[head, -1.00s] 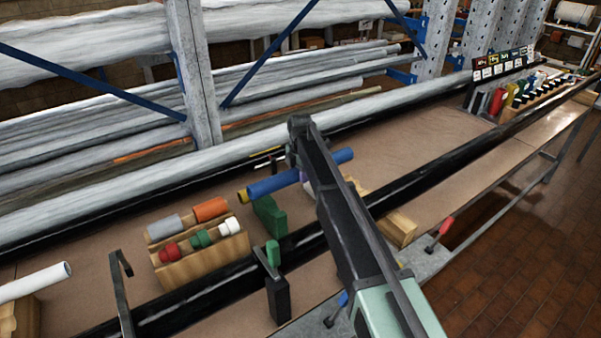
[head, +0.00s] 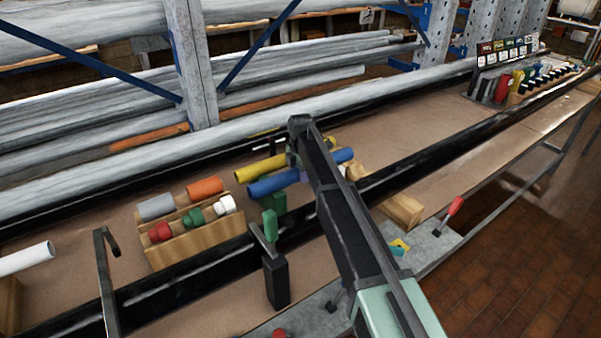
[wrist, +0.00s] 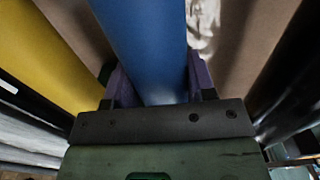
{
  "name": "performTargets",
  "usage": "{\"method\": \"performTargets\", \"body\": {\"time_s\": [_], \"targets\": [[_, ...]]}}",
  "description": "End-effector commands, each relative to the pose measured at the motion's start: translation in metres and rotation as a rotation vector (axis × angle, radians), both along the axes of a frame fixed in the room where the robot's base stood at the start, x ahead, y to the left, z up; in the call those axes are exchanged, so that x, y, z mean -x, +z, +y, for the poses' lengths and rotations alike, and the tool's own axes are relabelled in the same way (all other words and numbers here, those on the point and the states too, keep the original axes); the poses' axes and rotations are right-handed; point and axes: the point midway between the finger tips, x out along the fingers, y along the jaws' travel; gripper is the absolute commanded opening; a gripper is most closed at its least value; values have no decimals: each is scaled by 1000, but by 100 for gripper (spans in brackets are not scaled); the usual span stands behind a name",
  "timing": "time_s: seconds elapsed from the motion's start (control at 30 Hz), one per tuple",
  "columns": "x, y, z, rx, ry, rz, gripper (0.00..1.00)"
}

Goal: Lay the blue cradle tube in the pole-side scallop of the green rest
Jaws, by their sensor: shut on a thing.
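My gripper (head: 303,172) is shut on the blue cradle tube (head: 268,184), with the tube sticking out on both sides. In the wrist view the blue tube (wrist: 150,45) runs between the two purple fingers (wrist: 160,85). The green rest (head: 273,203) shows just below the tube's left part; the tube and arm hide its top and scallops. I cannot tell whether the tube touches it. A yellow tube (head: 258,168) lies just behind the blue one, roughly parallel; it also shows at left in the wrist view (wrist: 65,45).
A wooden block (head: 195,240) with grey, orange, red, green and white pieces stands to the left. A green-handled clamp (head: 269,240) stands in front of the rest. A long black pole (head: 400,180) runs along the bench front.

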Motion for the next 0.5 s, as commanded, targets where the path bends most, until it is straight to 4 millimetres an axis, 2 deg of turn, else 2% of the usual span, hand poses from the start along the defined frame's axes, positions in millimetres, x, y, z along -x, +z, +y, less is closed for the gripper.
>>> {"method": "performTargets", "body": {"time_s": [0.23, 0.27, 0.43, 0.5], "targets": [[0, 0, 0, 0, 0, 0, 16], [0, 0, 0, 0, 0, 0, 52], [0, 0, 0, 0, 0, 0, 78], [0, 0, 0, 0, 0, 0, 80]]}}
